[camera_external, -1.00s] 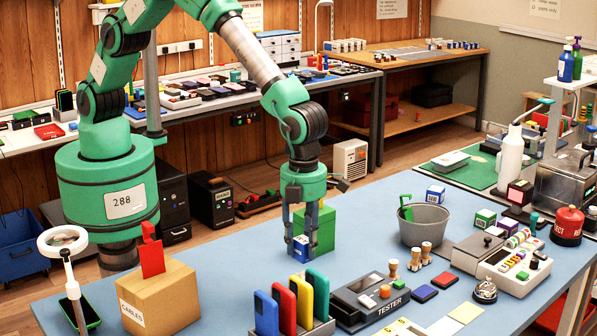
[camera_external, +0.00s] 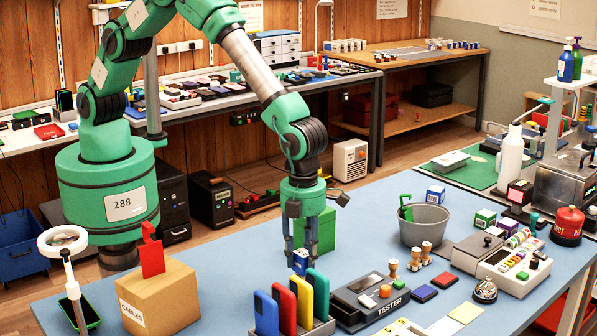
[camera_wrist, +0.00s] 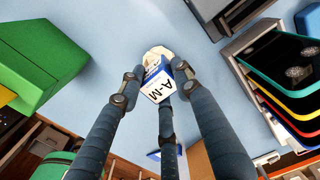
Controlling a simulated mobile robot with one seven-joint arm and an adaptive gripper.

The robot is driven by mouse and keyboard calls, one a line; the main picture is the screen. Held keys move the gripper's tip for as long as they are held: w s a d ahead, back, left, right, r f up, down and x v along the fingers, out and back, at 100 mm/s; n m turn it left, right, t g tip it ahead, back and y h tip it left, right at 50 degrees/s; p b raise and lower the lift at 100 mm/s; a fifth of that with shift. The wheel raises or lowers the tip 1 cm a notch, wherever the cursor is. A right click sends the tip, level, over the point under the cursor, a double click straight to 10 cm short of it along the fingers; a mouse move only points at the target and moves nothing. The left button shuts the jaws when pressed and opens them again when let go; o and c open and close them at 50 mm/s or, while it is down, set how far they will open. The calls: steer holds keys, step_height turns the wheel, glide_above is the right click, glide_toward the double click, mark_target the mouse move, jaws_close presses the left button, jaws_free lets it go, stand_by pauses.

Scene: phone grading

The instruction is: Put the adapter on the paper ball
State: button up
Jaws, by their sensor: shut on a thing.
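My gripper (camera_external: 301,260) points down over the blue table (camera_external: 365,245), between a green box and the upright phones. Its fingers are shut on a blue and white adapter block (camera_external: 300,262). In the wrist view my gripper (camera_wrist: 163,80) holds the adapter (camera_wrist: 157,80), its lettered white face towards the camera. A crumpled cream paper ball (camera_wrist: 157,52) shows just beyond the adapter, partly covered by it. I cannot tell whether the two touch.
The green box (camera_external: 322,232) stands right behind my gripper. A rack of colored phones (camera_external: 302,300) stands close in front. A cardboard box (camera_external: 165,300) is at left; a tester (camera_external: 365,295) and a grey bucket (camera_external: 424,226) are at right. The table's middle is clear.

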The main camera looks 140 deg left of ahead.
mark_target(303, 252)
steer(key=shift+f, duration=0.1)
steer(key=o, duration=1.1)
steer(key=shift+c, duration=0.2)
step_height(303, 252, up, 12)
steer(key=p, duration=0.2)
steer(key=shift+r, duration=0.2)
